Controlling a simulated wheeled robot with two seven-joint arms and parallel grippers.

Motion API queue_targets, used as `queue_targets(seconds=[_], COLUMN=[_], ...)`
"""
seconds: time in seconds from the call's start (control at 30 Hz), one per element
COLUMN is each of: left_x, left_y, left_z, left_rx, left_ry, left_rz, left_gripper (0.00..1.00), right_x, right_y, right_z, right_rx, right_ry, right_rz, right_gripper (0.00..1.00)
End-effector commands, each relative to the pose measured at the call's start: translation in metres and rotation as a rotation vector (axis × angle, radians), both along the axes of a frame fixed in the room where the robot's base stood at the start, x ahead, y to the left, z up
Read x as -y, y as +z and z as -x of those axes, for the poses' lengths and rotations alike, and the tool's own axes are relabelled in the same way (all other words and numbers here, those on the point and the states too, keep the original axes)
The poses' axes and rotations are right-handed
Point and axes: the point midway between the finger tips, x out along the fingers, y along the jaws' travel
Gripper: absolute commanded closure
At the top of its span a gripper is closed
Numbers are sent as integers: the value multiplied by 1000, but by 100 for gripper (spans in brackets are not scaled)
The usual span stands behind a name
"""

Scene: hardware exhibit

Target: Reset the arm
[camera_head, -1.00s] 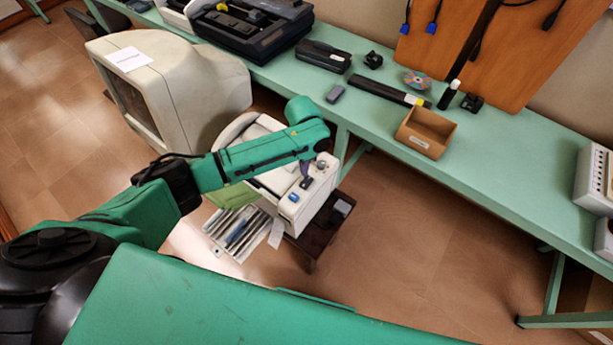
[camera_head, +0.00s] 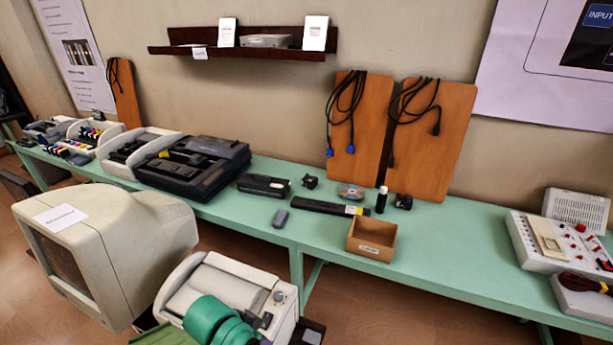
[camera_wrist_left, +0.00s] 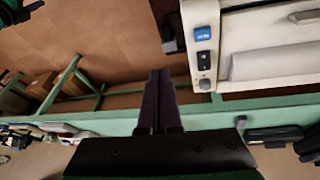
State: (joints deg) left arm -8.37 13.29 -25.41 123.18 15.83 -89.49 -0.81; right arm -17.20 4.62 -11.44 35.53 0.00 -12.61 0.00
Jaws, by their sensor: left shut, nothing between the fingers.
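My left gripper (camera_wrist_left: 159,75) is in the left wrist view. Its two dark fingers lie together, shut, with nothing between them. The white machine's side, with a blue button, a black switch and a knob, is to the right of the fingers in that view (camera_wrist_left: 255,45). The fingers appear apart from it.
A long green table (camera_head: 450,265) runs along the wall, holding a small open wooden box (camera_head: 372,240), black devices and a white control panel (camera_head: 555,240). A large beige monitor (camera_head: 110,250) stands at left.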

Motion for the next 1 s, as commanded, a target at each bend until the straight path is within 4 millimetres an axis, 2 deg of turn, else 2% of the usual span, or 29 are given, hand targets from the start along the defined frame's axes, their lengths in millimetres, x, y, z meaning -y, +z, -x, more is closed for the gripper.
queue_targets(seconds=[0.3, 0.43, 0.47, 0.5, 0.77, 0.87, 0.97, 1.0], left_x=[-96, -132, -136, -133, -130, -130, -131, -132], left_y=[14, 22, 15, -2, -98, -142, -194, -219], left_z=[53, 76, 77, 73, 66, 69, 78, 85], left_rx=[11, 10, 6, 1, -33, -51, -70, -80], left_ry=[318, 417, 426, 419, 407, 402, 397, 395], left_rz=[-89, -151, -158, -157, -165, -169, -175, -178], left_gripper=[100, 100, 100, 100, 100, 100, 100, 100], right_x=[0, 0, 0, 0, 0, 0, 0, 0], right_y=[0, 0, -2, -6, -22, -29, -38, -43], right_z=[0, 0, 0, -1, 0, 0, 0, 0], right_rx=[0, 0, 0, 1, -1, 0, 0, 0], right_ry=[0, 0, 0, 0, 0, 0, 0, 0], right_rz=[0, 0, 0, 0, 0, 0, 0, 0], right_gripper=[50, 50, 50, 50, 50, 50, 50, 50])
